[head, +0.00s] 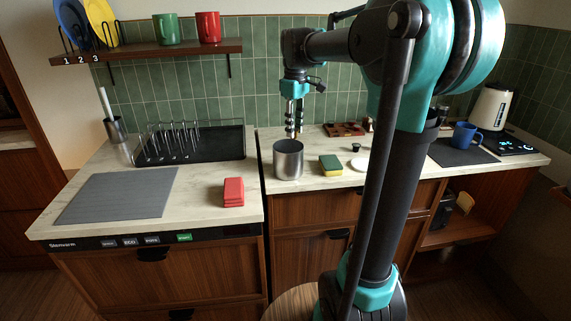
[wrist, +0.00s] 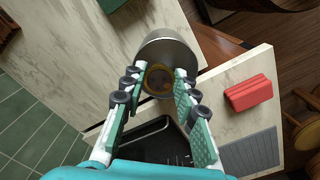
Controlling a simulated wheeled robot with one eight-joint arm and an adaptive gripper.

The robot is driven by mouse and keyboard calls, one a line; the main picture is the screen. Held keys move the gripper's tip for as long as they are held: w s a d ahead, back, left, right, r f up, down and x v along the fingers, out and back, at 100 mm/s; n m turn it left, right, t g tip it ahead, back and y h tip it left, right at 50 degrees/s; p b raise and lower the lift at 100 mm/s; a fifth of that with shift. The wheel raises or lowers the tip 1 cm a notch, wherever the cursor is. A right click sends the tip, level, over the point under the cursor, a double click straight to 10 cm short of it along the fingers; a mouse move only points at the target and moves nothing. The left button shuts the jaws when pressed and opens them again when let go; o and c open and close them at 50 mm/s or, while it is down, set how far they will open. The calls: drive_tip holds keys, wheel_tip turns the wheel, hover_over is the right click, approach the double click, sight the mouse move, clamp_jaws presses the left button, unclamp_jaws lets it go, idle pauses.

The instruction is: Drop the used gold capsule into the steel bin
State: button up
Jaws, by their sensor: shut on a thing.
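The steel bin (head: 288,162) is an open-topped metal cylinder standing upright on the counter right of the gap between the counters. It also shows in the wrist view (wrist: 172,48). My gripper (head: 294,132) points down just above the bin's mouth. In the wrist view my gripper (wrist: 157,76) is shut on the gold capsule (wrist: 158,78), a small round brownish-gold thing between the fingertips, seen against the bin's opening. The capsule is too small to make out clearly in the head view. The bin's inside is mostly hidden.
A yellow-green sponge (head: 331,166) lies just right of the bin, with a small dark capsule-like piece and white saucer beyond. Red folded cloths (head: 234,192) lie left, across the counter gap. A black dish rack (head: 190,147) stands behind left. A grey mat (head: 117,195) is bare.

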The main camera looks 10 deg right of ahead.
drive_tip(key=shift+f, duration=1.75)
drive_tip(key=o, duration=0.8)
drive_tip(key=shift+c, duration=0.2)
wheel_tip(320, 180, up, 12)
